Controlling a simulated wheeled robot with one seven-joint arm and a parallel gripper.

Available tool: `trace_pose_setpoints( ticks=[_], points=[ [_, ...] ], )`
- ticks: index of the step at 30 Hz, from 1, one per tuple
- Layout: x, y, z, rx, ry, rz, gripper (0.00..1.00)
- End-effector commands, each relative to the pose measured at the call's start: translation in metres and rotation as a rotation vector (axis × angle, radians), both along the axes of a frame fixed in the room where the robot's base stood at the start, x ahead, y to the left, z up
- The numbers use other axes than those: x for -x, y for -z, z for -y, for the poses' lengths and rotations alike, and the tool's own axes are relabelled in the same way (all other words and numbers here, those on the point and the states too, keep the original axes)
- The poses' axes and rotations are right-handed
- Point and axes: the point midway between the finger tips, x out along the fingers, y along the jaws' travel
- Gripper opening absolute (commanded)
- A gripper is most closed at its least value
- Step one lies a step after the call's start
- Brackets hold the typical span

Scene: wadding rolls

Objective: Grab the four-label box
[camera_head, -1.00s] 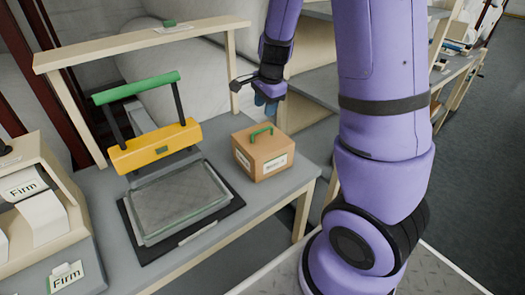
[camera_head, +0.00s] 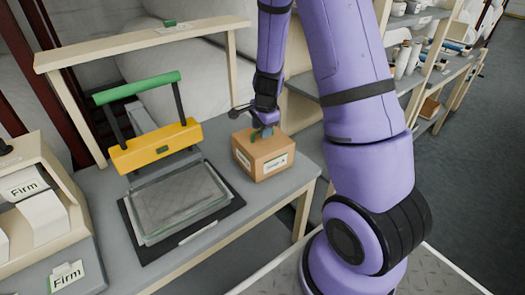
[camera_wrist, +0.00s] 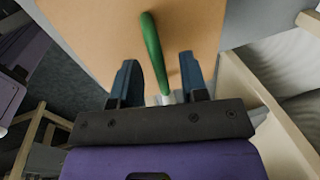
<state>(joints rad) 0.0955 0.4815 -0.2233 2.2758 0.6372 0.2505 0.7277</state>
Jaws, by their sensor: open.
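The box (camera_head: 263,157) is light brown cardboard with white labels on the two sides that show. It stands on the grey table by its right edge. In the wrist view the box top (camera_wrist: 110,25) fills the upper middle, with a green handle (camera_wrist: 153,52) on it. My gripper (camera_head: 262,133) is right above the box top. In the wrist view my gripper (camera_wrist: 160,75) is open, with one blue finger on each side of the green handle and gaps between. The other sides of the box are hidden.
A yellow press with a green bar (camera_head: 150,145) stands left of the box, with a flat glassy tray (camera_head: 180,200) before it. A beige machine (camera_head: 35,215) is at far left. A wooden shelf (camera_head: 140,42) spans behind. Open floor lies at right.

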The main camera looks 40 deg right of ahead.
Motion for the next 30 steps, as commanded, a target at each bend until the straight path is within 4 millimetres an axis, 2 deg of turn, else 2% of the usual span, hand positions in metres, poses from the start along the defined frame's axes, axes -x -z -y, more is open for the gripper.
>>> trace_pose_setpoints(
  ticks=[4, 12, 17, 18, 30],
  points=[
    [-0.0022, 0.0121, 0.0005, 0.0, 0.0, 0.0, 0.4],
    [-0.0028, 0.0134, 0.0004, 0.0, 0.0, 0.001, 0.4],
    [-0.0027, 0.0133, 0.0003, 0.0, 0.0, 0.001, 0.04],
    [-0.0027, 0.0133, 0.0003, 0.0, 0.0, 0.001, 0.0],
    [-0.0028, 0.0132, 0.0002, 0.0, 0.0, 0.001, 0.0]
  ],
)
